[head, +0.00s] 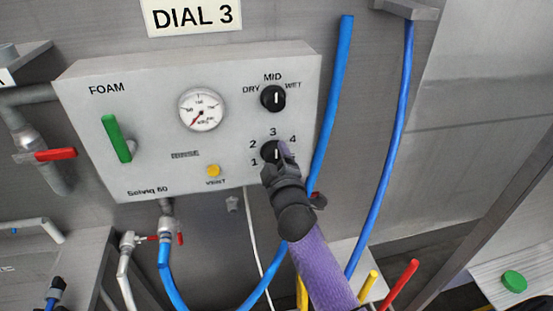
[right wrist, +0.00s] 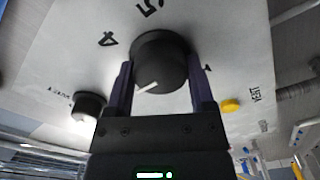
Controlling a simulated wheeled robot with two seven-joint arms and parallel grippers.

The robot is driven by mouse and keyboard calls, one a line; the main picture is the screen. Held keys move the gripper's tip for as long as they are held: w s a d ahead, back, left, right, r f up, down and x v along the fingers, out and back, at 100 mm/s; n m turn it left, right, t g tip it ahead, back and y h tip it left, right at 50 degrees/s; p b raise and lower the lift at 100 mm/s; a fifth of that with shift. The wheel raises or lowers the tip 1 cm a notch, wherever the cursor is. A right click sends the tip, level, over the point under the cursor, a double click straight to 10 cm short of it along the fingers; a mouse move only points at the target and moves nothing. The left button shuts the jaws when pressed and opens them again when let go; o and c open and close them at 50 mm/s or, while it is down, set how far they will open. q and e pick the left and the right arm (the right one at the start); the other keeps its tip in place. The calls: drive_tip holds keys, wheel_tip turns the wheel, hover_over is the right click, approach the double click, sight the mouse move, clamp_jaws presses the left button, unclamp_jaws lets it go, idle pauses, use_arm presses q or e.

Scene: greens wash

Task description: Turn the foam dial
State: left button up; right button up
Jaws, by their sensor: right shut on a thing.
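The foam dial (right wrist: 165,55) is a round black knob with a white pointer line, low on the right of the grey panel (head: 70,112) marked FOAM. In the head view the numbers 1 to 4 run around it, and a sign (head: 193,16) above reads DIAL 3. My right gripper (head: 274,158) is shut on the dial, one finger on each side in the right wrist view. There the pointer slants to the lower left; the number it faces is hidden by a finger. In the head view the gripper covers most of the dial. My left gripper is not in view.
A DRY/MID/WET knob (head: 272,98) sits just above the dial. A gauge (head: 201,109), a green handle (head: 116,138) and a yellow VENT button (head: 213,171) are on the panel. Blue hoses (head: 330,110) hang close on the right. A red-handled valve (head: 55,154) is at left.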

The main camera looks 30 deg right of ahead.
drive_tip(key=o, duration=1.2)
drive_tip(key=v, duration=1)
